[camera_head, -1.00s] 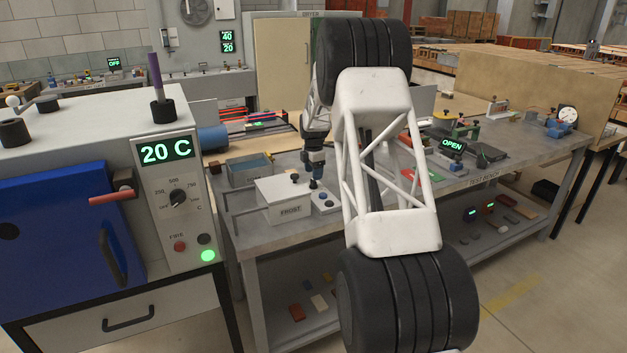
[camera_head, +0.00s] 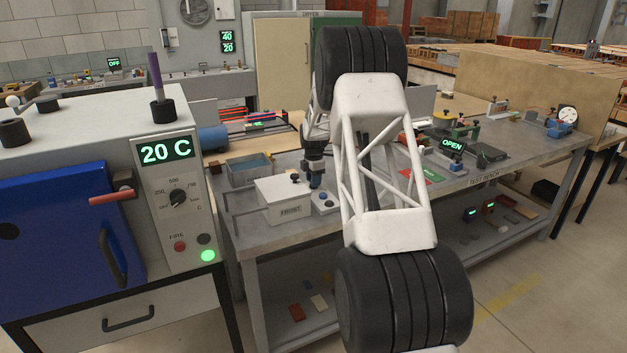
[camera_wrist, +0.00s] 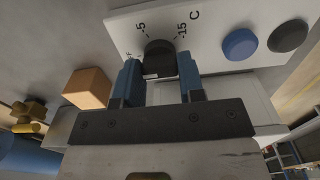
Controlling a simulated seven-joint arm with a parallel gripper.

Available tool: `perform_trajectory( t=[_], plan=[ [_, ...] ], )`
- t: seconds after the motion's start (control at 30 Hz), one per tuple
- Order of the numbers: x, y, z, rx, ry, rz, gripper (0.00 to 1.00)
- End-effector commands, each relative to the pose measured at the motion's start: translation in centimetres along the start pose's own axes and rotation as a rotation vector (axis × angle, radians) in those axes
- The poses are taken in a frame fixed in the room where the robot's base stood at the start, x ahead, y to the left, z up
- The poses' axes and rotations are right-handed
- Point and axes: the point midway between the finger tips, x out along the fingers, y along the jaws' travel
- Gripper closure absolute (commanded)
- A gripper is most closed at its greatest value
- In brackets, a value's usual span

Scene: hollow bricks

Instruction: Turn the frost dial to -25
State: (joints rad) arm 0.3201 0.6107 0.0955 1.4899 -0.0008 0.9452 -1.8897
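The white frost box (camera_head: 285,192) stands on the metal bench, with a small sloped control panel (camera_head: 328,207) at its right. In the wrist view the panel (camera_wrist: 210,22) carries the black frost dial (camera_wrist: 158,58). In the head view my gripper (camera_head: 315,182) points down at the panel and hides the dial.
A blue button (camera_wrist: 239,44) and a black button (camera_wrist: 288,36) sit right of the dial. A blue-grey tray (camera_head: 248,172) stands behind the frost box. A furnace with a 20 C display (camera_head: 166,151) is at the left. The bench (camera_head: 375,195) is clear in front of the panel.

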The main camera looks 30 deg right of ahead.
Motion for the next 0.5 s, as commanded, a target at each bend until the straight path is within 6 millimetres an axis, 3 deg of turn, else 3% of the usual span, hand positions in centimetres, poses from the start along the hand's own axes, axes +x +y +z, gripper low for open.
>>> perform_trajectory(
  t=[0.5],
  plan=[
    [0.02,0.00,0.00,0.077,0.001,0.000,0.88]
  ],
)
